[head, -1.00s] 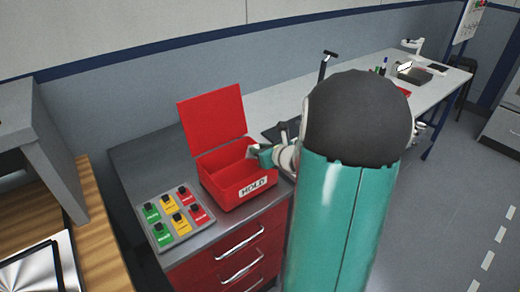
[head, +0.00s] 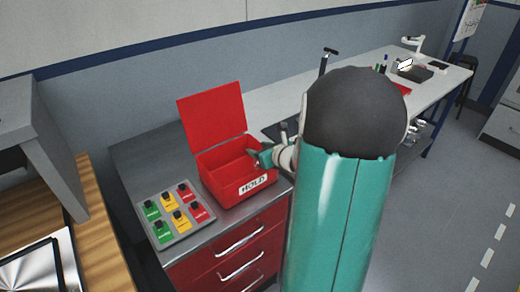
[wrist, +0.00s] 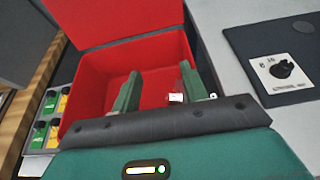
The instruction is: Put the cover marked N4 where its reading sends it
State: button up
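My gripper (head: 257,159) reaches over the right side of the open red box marked HOLD (head: 228,190). In the wrist view its two green fingers (wrist: 160,72) stand wide apart over the box's inside, with nothing seen gripped between them. The red box (wrist: 95,75) fills the middle of that view, its lid raised. A small pale piece (wrist: 176,97) shows low in the box beside the right finger, partly hidden; I cannot tell what it is. No cover marked N4 can be made out.
A grey panel with green, yellow and red switches (head: 174,214) lies left of the box. A dark plate (wrist: 275,50) with a white knob card (wrist: 281,74) is to the right. Red drawers (head: 240,247) are below. A long bench (head: 275,103) runs to the back right.

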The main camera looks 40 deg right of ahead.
jog(key=r+v, duration=0.1)
jog(key=v, duration=1.1)
